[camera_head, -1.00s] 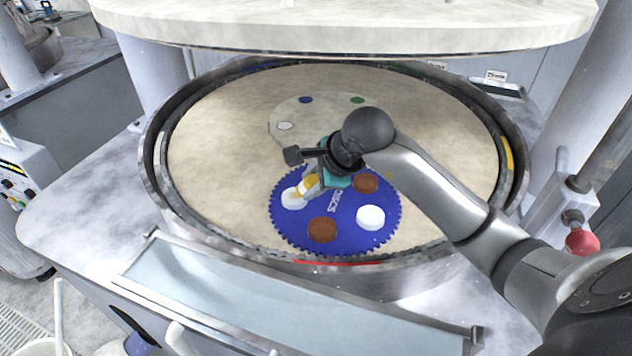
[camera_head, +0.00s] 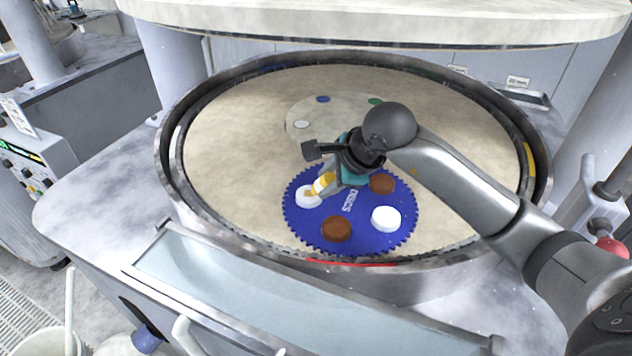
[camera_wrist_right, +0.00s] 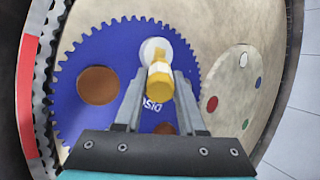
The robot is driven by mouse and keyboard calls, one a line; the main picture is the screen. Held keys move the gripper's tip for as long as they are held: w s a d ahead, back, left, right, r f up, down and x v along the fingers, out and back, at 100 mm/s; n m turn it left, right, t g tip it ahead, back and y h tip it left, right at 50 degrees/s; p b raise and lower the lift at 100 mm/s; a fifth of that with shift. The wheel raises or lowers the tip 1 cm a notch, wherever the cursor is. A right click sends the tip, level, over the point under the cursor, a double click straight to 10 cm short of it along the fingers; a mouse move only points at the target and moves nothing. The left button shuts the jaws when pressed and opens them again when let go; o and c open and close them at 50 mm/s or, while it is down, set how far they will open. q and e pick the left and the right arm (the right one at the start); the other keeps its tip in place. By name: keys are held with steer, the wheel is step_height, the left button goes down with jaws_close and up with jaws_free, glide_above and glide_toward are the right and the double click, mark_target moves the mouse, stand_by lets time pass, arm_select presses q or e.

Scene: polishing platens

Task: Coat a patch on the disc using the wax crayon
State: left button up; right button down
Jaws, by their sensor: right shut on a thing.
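The wax crayon (camera_head: 323,184), yellow with a pale band, is held in my right gripper (camera_head: 333,180). In the wrist view the crayon (camera_wrist_right: 160,82) sits between the two fingers of the right gripper (camera_wrist_right: 161,92). Its far end is over a white disc (camera_head: 307,197) in the blue toothed carrier (camera_head: 362,236). This white disc (camera_wrist_right: 151,47) is partly hidden behind the crayon in the wrist view. I cannot tell whether the tip touches it. My left gripper is not in view.
The blue carrier also holds another white disc (camera_head: 386,218) and brown discs (camera_head: 336,228). A beige carrier (camera_head: 316,108) with small coloured discs lies behind. A raised metal rim (camera_head: 180,200) surrounds the platen (camera_head: 235,130). A thick upper plate (camera_head: 400,25) hangs above the back.

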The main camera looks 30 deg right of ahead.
steer(key=shift+s+d, duration=0.3)
steer(key=shift+d, duration=0.05)
steer(key=shift+r+p, duration=1.6)
steer(key=shift+r, duration=1.4)
